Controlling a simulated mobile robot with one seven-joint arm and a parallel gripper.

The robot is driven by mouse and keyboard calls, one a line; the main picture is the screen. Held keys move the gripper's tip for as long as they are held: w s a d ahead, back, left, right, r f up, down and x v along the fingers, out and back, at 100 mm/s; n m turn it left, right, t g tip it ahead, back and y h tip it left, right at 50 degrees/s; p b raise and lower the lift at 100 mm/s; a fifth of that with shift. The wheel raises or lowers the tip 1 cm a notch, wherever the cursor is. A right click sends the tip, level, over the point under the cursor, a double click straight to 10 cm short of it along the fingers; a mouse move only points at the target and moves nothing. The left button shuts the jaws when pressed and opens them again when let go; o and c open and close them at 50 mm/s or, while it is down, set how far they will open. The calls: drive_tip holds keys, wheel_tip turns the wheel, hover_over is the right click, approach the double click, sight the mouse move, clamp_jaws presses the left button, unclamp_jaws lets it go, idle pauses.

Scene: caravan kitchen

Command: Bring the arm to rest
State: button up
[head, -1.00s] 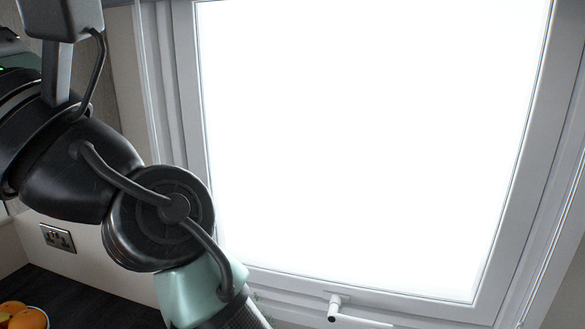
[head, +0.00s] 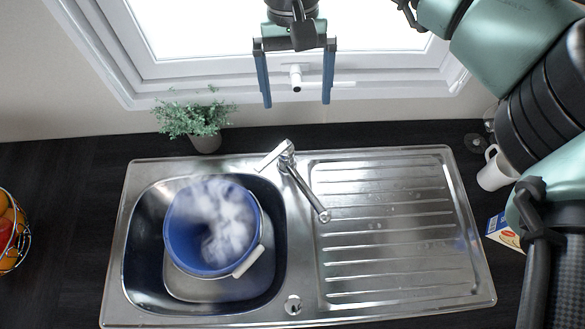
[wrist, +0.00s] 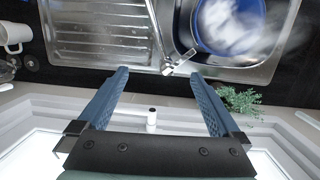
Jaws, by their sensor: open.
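My gripper (head: 296,92) is open and empty. In the head view it hangs in front of the window, above and behind the sink tap, with its two blue fingers apart and pointing down. In the wrist view my gripper (wrist: 164,75) also shows with nothing between its fingers. Parts of my arm cross the upper right of the head view.
A blue bucket (head: 184,253) with white, steam-like stuff stands in the sink basin (head: 145,285). The tap (head: 305,190) rises beside it. A potted plant (head: 205,143), white mug (head: 494,172), fruit basket (head: 8,262) and window frame (head: 200,80) are around. The drainboard (head: 390,235) is clear.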

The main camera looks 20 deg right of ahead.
wheel_tip(320, 180, down, 10)
drive_tip(key=s+b, duration=0.2)
drive_tip(key=b, duration=0.3)
drive_tip(key=shift+d, duration=0.25)
drive_tip(key=shift+r, duration=0.15)
wheel_tip(320, 180, up, 10)
drive_tip(key=w+p, duration=0.2)
drive_tip(key=p, duration=0.3)
drive_tip(key=shift+a, duration=0.15)
